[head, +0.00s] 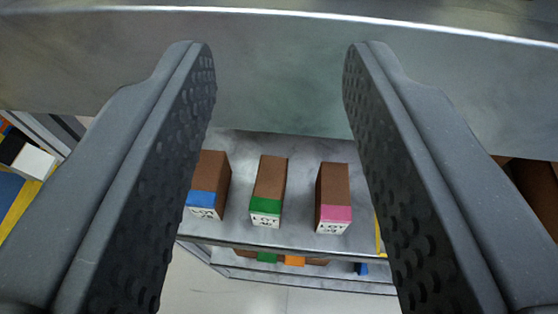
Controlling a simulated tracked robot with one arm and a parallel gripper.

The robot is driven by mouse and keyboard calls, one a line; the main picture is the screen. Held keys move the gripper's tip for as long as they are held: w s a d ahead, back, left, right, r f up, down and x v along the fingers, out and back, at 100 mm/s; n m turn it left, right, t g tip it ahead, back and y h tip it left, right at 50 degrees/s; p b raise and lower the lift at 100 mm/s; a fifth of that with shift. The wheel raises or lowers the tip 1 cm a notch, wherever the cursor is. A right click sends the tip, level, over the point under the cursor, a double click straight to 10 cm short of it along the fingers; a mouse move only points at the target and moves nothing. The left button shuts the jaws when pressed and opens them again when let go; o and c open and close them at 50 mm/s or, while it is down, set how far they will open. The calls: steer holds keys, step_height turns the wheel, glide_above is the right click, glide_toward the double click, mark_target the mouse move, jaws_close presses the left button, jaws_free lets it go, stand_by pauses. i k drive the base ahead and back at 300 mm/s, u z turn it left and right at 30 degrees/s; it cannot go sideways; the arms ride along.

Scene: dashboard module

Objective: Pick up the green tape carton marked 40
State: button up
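The carton with the green tape (268,190) stands on a grey metal shelf, in the middle of a row of three brown cartons. Its white label reads LOT, and the number below is too small to read surely. My gripper (279,75) is open, with its two dark textured fingers wide apart at left and right. The green-taped carton shows between the fingers, farther off and below the fingertips. Nothing is held between the fingers.
A blue-taped carton (209,184) stands to the left, partly behind the left finger. A pink-taped carton (333,197) stands to the right. A grey metal panel (280,90) spans the top. A lower shelf (312,283) holds more cartons with green, orange and blue tape.

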mark_target(266, 202)
steer(key=u, duration=0.15)
steer(key=k, duration=0.4)
steer(key=u, duration=1.05)
steer(key=k, duration=0.95)
steer(key=z, duration=0.85)
steer(key=i, duration=1)
steer(key=u, duration=0.05)
